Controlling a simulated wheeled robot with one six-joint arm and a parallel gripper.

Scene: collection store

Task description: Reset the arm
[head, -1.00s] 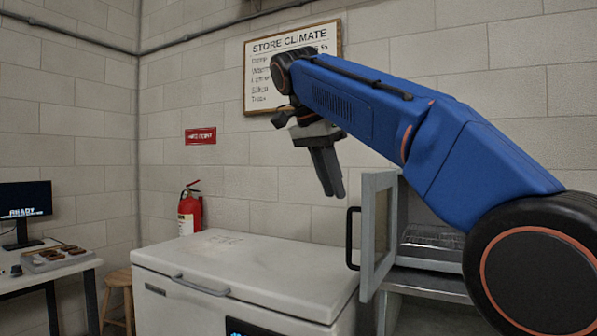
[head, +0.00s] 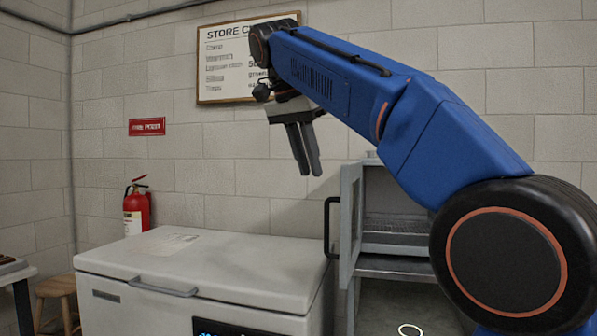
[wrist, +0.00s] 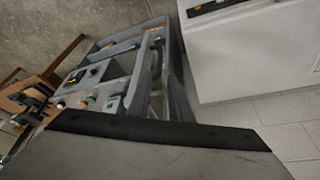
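My gripper (head: 308,172) hangs at the end of my blue arm, fingers pointing down, in front of the block wall. It is above and behind the lid of the white chest freezer in the picture, left of the open-doored grey cabinet. Its two dark fingers are close together and partly overlap, so I cannot tell whether they are open or shut. I see nothing held below them. My arm is raised and stretched to the left, bent at the elbow.
The chest freezer (head: 200,268) stands below. The grey cabinet (head: 398,240) has its door (head: 350,222) standing open. A fire extinguisher (head: 137,208) and stool (head: 56,287) are at left. A climate board (head: 222,65) hangs behind my arm. The wrist view shows a grey unit with controls (wrist: 108,75).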

